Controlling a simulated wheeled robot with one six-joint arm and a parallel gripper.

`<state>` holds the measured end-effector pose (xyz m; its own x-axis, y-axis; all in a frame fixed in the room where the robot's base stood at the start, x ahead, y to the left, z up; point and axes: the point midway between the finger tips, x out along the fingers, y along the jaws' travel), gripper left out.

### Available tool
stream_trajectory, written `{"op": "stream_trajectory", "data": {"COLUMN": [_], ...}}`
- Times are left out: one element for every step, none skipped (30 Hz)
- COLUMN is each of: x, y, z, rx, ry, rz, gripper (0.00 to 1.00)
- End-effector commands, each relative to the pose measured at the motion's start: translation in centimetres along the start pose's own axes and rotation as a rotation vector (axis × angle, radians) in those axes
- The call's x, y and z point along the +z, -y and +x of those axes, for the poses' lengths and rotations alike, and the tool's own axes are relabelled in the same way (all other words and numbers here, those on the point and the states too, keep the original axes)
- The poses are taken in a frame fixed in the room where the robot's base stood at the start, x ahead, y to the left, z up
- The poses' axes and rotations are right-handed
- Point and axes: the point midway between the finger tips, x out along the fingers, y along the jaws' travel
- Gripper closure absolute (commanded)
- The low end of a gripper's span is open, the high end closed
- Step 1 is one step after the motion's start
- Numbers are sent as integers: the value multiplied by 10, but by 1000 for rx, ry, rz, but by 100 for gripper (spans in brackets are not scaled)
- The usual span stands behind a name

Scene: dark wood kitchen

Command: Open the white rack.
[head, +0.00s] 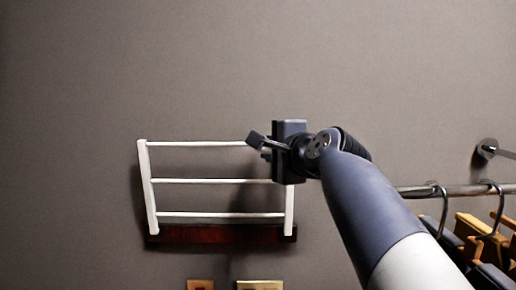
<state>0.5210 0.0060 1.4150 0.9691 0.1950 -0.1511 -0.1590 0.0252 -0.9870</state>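The white rack (215,181) is on the grey wall in the head view. It has several white horizontal bars between two side posts, above a dark wood base (222,234). It leans out from the wall a little, as far as I can tell. My gripper (258,142) is at the rack's upper right corner, in front of the right end of the top bar. One dark finger shows to the left; the other is mostly hidden by the gripper body. The gripper and arm hide the top of the right post. I cannot tell whether the fingers touch the bar.
A metal rail (462,190) with hooks and several wooden hangers (480,238) with dark items is at the right, beside my arm. A metal wall mount (487,149) sits above it. Two small plates (259,285) are below the rack. The wall above and left is clear.

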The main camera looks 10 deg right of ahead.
Motion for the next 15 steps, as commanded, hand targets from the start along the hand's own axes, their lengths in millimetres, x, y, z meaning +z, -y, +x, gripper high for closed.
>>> {"op": "stream_trajectory", "data": {"x": [0,0,0,0,0,0,0,0,0,0,0,0,0,0,0], "y": [0,0,0,0,-1,-1,-1,-2,-2,-2,-3,-3,-3,-4,-4], "z": [0,0,0,0,0,0,0,0,0,1,1,1,1,1,1], "rx": [0,0,1,1,2,3,4,4,5,6,7,7,8,9,10], "ry": [0,0,0,0,0,0,0,0,0,0,1,1,1,1,1], "rz": [0,0,0,0,0,0,0,0,0,0,0,0,0,0,0], "gripper": [82,84,88,90,93,96,98,100,100,100,100,100,100,100,100]}}
